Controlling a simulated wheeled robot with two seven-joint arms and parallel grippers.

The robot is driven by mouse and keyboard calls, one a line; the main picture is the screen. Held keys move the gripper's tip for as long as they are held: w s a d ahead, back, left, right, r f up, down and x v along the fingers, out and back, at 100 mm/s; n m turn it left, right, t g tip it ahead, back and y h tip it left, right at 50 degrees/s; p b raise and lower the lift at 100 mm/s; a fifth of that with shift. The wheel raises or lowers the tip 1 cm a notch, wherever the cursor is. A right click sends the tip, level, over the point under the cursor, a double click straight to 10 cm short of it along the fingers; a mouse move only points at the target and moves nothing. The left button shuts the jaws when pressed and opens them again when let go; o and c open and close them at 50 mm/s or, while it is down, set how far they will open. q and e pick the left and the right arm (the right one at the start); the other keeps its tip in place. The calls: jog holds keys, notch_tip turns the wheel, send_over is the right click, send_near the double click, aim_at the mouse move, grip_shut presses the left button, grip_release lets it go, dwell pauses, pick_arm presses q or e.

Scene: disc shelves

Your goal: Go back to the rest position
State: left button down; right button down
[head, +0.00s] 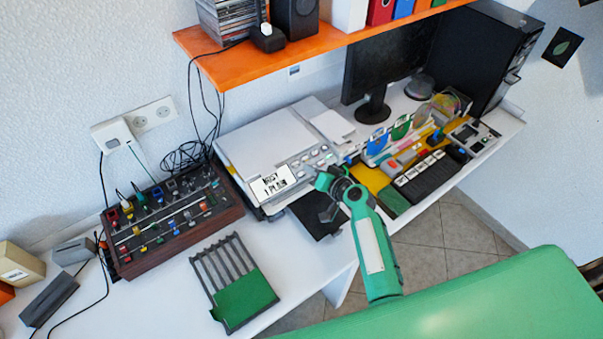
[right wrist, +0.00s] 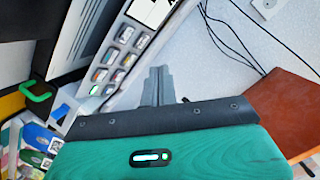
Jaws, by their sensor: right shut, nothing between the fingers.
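My right gripper (head: 328,214) is at the end of a green arm, in front of the white printer (head: 265,150) in the head view. In the right wrist view its dark fingers (right wrist: 158,85) are together with nothing between them. A blue disc (head: 377,144) and a green disc (head: 401,127) stand upright beyond it to the right, apart from the gripper. A dark slotted rack (head: 222,262) with a green panel lies on the white desk, left of the right arm. My left gripper is not in view.
A wood-sided mixer box (head: 170,225) with knobs stands at the left by the wall. An orange shelf (head: 300,50) hangs above the desk. A monitor (head: 383,72) and a black computer tower (head: 482,55) are at the back right. Free desk lies around the slotted rack.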

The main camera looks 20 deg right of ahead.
dwell(0.5)
jog(key=s+a+f+n+g+h, duration=0.1)
jog(key=s+n+g, duration=0.5)
jog(key=s, duration=1.4)
jog(key=s+d+r+g+h, duration=0.2)
jog(key=s+r, duration=0.1)
jog(key=s, duration=0.5)
jog(key=s+d+r+g+h, duration=0.2)
jog(key=s+h, duration=0.1)
jog(key=s, duration=0.6)
notch_tip(320, 180, down, 31)
jog(key=g, duration=0.1)
jog(key=s+d+f+g, duration=0.1)
jog(key=s+d+f, duration=0.2)
jog(key=s+f, duration=1.6)
jog(key=shift+s+d+f+g+b, duration=0.2)
jog(key=shift+s+f+g+b, duration=0.15)
jog(key=shift+f, duration=0.4)
